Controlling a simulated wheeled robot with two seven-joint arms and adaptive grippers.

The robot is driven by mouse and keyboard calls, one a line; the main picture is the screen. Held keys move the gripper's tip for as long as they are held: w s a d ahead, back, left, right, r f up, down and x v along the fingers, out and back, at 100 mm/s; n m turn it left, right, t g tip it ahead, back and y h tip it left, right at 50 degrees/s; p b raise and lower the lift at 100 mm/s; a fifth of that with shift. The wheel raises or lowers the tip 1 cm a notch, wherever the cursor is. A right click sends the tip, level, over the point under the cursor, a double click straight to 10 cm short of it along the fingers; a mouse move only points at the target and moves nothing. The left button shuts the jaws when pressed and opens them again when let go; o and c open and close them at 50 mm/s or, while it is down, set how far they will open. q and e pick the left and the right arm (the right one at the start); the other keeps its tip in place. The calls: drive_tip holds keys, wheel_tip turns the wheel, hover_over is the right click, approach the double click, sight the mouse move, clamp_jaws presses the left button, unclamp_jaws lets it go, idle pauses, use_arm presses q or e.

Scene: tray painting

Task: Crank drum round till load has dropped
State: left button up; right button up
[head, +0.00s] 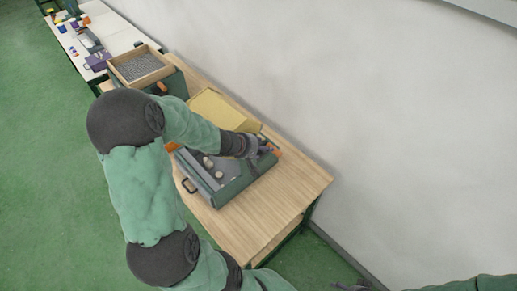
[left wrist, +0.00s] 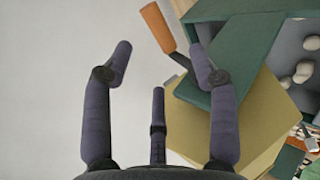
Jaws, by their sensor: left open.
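My left gripper (head: 262,150) is over the right side of a green box (head: 238,186) with a grey inside. Its purple fingers (left wrist: 165,65) are spread and empty in the left wrist view. An orange crank handle (left wrist: 157,27) on a dark rod stands out from the box, just beyond the fingertips and apart from them. The handle also shows beside the gripper in the head view (head: 276,152). Several pale rounded lumps (head: 208,162) lie in the box. I cannot make out the drum or a hanging load. Only a dark bit of my right gripper (head: 352,287) shows at the bottom edge.
A wooden-framed tray (head: 139,66) sits further back on the wooden table (head: 285,190). A wall runs along the right. The table's near end is clear.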

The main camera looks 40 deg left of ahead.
use_arm(q)
drive_tip(key=shift+b+x, duration=3.3)
drive_tip(key=shift+x, duration=2)
drive_tip(key=c, duration=1.1)
drive_tip(key=shift+o, duration=0.2)
